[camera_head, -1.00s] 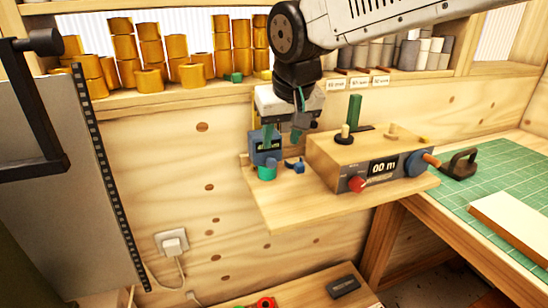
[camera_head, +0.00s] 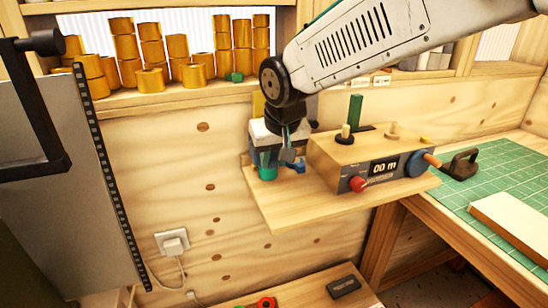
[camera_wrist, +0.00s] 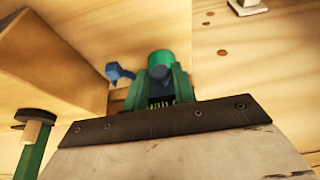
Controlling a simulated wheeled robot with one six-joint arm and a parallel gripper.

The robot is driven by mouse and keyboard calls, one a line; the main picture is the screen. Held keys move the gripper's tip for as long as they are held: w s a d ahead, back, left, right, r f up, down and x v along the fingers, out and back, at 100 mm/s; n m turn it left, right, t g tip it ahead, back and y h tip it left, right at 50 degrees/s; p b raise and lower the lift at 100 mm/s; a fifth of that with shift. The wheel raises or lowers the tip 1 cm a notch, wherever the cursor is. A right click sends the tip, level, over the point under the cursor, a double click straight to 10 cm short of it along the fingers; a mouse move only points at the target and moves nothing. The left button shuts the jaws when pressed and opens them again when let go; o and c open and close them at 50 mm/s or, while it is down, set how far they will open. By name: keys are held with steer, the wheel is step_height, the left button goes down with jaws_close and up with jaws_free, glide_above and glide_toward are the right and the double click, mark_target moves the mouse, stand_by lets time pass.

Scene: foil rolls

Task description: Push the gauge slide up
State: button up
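The gauge is a small blue and dark unit at the left end of the wooden wall shelf, with a round green base (camera_head: 267,174) below it. My gripper (camera_head: 275,157) is lowered over the gauge and hides most of it, including its display. In the wrist view, the two green fingers of my gripper (camera_wrist: 161,88) stand apart, and the green round part (camera_wrist: 160,64) shows between and beyond them. A dark ribbed part (camera_wrist: 160,102) also lies between them. I cannot tell whether the fingers touch the gauge. The slide itself is not clearly seen.
A wooden box (camera_head: 350,148) with a display, red knob and blue dial stands close to the right on the shelf (camera_head: 300,208). A small blue part (camera_wrist: 119,73) lies beside the gauge. Orange rolls (camera_head: 150,79) stand above on the upper shelf. A green mat (camera_head: 500,180) is at the right.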

jaws_close()
step_height(320, 180, up, 9)
steer(key=shift+r, duration=0.1)
steer(key=shift+o, duration=2.4)
jaws_free()
steer(key=v, duration=0.7)
steer(key=shift+s+r, duration=0.2)
steer(key=shift+r, duration=0.15)
